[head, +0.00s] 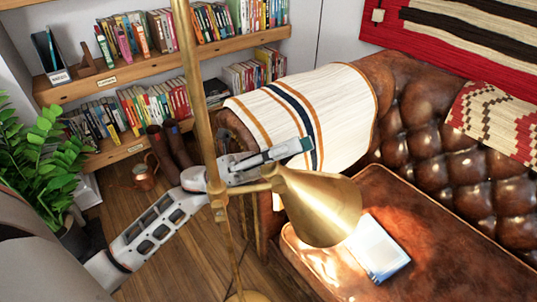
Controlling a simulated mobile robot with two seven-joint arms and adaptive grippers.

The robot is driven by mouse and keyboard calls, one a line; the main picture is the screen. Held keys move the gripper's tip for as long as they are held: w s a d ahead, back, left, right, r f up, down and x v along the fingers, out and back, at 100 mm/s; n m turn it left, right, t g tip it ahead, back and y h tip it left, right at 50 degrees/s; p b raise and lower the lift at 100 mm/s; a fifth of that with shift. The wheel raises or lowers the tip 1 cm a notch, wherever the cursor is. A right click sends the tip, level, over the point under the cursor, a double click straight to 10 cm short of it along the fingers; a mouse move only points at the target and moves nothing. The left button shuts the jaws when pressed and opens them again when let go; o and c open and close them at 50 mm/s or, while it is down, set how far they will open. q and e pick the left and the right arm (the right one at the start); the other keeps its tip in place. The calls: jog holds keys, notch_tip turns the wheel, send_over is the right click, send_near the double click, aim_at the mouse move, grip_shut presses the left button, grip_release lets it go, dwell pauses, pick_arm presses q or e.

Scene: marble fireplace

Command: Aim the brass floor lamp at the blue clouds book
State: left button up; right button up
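The brass floor lamp (193,90) stands in front of the sofa, its pole rising out of the top of the head view. Its cone shade (318,208) tilts down toward the right, over the sofa seat. A light blue and white book (378,248) lies flat on the seat, just right of the shade's rim. A bright patch of light lies on the leather around the book's left and upper sides. My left gripper (290,152) is behind the pole, at the narrow end of the shade. Whether its fingers touch or hold the lamp is unclear. My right gripper is out of view.
The brown leather sofa (440,265) has a striped blanket (335,100) over its arm. Wooden bookshelves (150,80) stand behind on the left. A green plant (45,170), boots (172,150) and a copper pot (145,178) are at left. Some wood floor is clear near the lamp.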

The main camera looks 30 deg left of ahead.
pick_arm(q)
jog(key=v, duration=1)
jog(key=shift+a+f, duration=0.25)
jog(key=shift+f, duration=0.05)
jog(key=shift+s, duration=0.1)
